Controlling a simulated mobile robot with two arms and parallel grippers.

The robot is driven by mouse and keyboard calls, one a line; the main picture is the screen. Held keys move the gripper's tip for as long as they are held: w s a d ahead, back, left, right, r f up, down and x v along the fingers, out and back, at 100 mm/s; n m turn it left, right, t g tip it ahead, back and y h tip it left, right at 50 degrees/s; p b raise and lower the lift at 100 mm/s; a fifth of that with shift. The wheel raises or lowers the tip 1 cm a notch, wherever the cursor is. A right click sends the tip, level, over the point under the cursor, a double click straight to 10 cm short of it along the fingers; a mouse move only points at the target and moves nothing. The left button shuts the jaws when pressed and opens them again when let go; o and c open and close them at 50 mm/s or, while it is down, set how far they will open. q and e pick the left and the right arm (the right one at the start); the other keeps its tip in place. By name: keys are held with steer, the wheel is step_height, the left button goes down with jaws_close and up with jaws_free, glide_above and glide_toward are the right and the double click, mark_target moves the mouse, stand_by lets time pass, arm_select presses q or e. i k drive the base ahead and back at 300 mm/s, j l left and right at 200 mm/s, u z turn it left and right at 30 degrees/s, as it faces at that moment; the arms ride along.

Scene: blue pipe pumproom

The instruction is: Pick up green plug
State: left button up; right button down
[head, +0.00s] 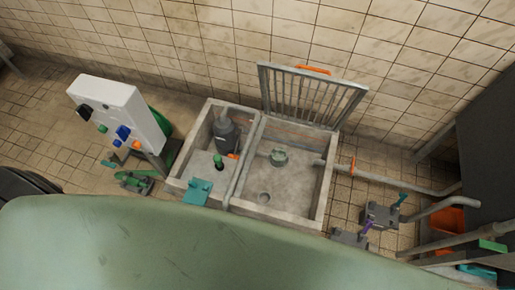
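Several green things show in the head view, and I cannot tell for certain which is the plug. A small upright green piece with a dark top (219,161) stands in the left basin. A round grey-green fitting (279,157) sits in the right basin, by a pipe end. A small green piece (102,128) is on the face of the white panel box, near blue and black ones. A small teal-green piece (108,163) lies low beside that box. Neither of my grippers is in view.
A concrete pit (321,200) has two basins, with a round hole (264,198) in the right floor. A raised metal grate (310,97) leans behind it. A white panel box (118,103) stands left. Pipes (395,182) and an orange bin (449,220) are right. A pale green surface fills the bottom.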

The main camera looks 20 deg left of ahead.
mark_target(220, 165)
steer(key=u, duration=1.1)
